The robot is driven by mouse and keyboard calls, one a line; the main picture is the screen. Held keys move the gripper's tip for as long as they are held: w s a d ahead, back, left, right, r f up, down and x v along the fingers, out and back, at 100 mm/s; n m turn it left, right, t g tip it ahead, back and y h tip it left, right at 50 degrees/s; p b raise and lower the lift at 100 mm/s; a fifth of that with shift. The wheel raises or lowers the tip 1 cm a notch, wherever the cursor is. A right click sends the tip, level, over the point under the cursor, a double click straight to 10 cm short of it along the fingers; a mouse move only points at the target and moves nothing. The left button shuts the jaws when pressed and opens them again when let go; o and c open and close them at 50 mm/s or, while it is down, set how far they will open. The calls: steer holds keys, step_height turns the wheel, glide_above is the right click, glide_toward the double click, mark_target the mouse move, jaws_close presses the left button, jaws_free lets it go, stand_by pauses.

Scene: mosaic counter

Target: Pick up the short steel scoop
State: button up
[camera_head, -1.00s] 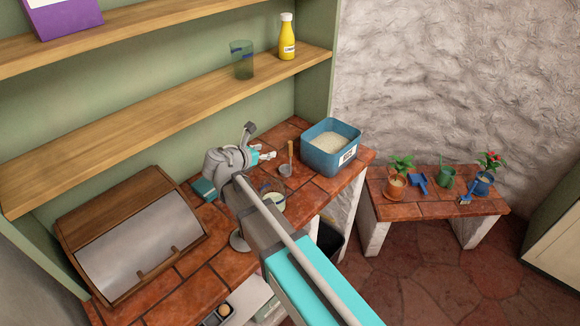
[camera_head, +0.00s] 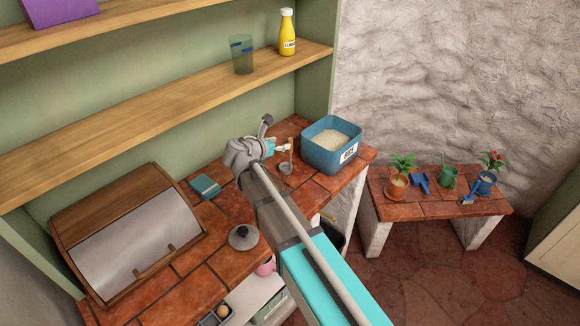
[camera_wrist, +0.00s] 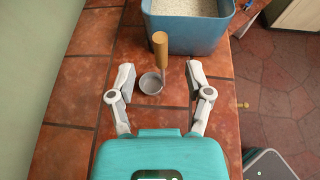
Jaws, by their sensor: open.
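The short steel scoop (camera_head: 286,167) stands on the tiled counter beside the blue bin, with a small round steel bowl and a wooden handle pointing up. In the wrist view the scoop (camera_wrist: 151,84) lies ahead of my gripper, roughly centred between its fingers, with the tan handle rising toward the camera. My gripper (camera_wrist: 158,85) is open and empty, one finger on each side of the scoop. In the head view my gripper (camera_head: 282,148) is just beside the scoop handle.
A blue bin (camera_head: 318,154) of pale grain stands just beyond the scoop. A teal book-like item (camera_head: 204,187), a grey lid (camera_head: 243,238) and a wooden bread box (camera_head: 70,215) are on the counter. Shelves (camera_head: 160,98) run above. The counter's right edge is close.

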mark_target(289, 140)
steer(key=shift+w+d+f, duration=0.2)
steer(key=shift+w+d, duration=0.1)
steer(key=shift+w, duration=0.15)
steer(key=shift+w, duration=0.1)
steer(key=shift+b+x, duration=0.9)
steer(key=shift+x, duration=1.65)
steer(key=shift+r, duration=0.15)
jaws_close()
